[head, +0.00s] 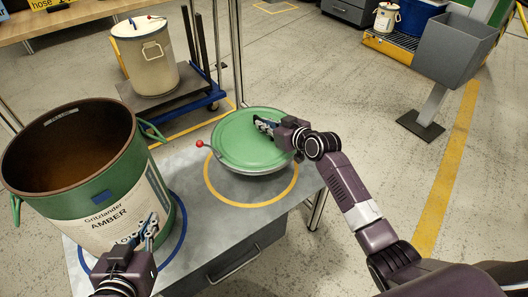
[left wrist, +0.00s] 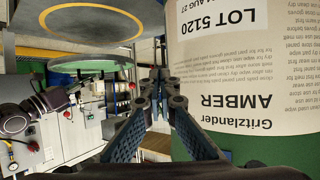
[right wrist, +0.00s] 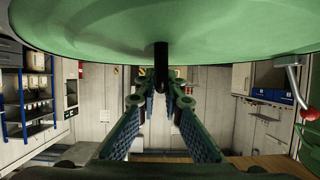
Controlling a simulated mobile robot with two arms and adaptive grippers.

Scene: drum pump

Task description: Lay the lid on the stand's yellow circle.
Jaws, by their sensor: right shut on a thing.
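The round green lid (head: 240,140) is over the stand's yellow circle (head: 222,198), off toward its far side. My right gripper (head: 262,125) is on the lid's top, shut on its thin black stem (right wrist: 161,60). In the upside-down left wrist view, the lid (left wrist: 88,68) shows close to the stand's surface with the yellow circle (left wrist: 95,15). My left gripper (head: 150,232) is shut and empty beside the amber-labelled drum (head: 95,215).
The open green drum stands on the blue circle (head: 178,225), left of the lid. A lever with a red ball (head: 200,144) sticks out at the lid's left edge. A closed drum (head: 148,65) sits on a trolley behind. A grey bin (head: 455,50) stands at the right.

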